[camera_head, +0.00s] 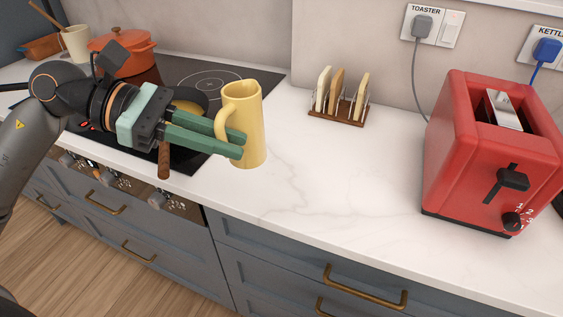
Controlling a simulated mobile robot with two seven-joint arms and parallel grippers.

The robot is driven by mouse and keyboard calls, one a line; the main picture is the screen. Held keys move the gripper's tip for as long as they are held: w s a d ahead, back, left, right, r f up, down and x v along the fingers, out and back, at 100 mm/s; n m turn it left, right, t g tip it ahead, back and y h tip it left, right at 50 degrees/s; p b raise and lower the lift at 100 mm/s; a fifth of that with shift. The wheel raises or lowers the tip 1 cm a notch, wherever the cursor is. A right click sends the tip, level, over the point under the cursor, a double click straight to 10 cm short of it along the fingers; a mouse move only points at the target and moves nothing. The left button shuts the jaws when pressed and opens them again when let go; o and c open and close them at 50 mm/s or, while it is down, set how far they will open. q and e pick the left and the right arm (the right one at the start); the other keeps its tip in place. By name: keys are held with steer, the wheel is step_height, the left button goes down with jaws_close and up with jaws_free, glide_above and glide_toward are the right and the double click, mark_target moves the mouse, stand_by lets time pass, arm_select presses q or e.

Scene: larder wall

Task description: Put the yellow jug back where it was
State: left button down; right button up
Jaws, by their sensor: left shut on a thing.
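The yellow jug (251,125) is upright at the right edge of the black hob, on or just above the white worktop; I cannot tell whether its base touches. Its handle faces left, towards my left gripper (240,144). The gripper's green fingers come in from the left and are shut on the jug at its handle side, covering the lower part of the handle. My right gripper is not in view.
A frying pan (164,160) with its handle towards the front lies behind my left gripper on the hob (212,83). An orange pot (122,50) stands at the back left. A toast rack (338,116) and a red toaster (480,150) stand to the right. The worktop (320,190) between is clear.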

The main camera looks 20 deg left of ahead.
mark_target(255, 155)
arm_select(q)
steer(key=w, duration=0.1)
steer(key=w+d+f+p, duration=0.1)
steer(key=w, duration=0.1)
steer(key=w+d+p, duration=0.1)
steer(key=shift+w+d+f, duration=0.1)
steer(key=shift+w+f, duration=0.1)
steer(key=shift+f, duration=0.15)
steer(key=w+f, duration=0.1)
steer(key=f, duration=0.2)
steer(key=w+d+f, duration=0.1)
steer(key=w+f, duration=0.1)
steer(key=f, duration=0.1)
steer(key=w+d+f, duration=0.1)
steer(key=f, duration=0.2)
steer(key=shift+w+d+p, duration=0.1)
steer(key=shift+w+p, duration=0.15)
steer(key=shift+p, duration=0.1)
steer(key=shift+f, duration=0.2)
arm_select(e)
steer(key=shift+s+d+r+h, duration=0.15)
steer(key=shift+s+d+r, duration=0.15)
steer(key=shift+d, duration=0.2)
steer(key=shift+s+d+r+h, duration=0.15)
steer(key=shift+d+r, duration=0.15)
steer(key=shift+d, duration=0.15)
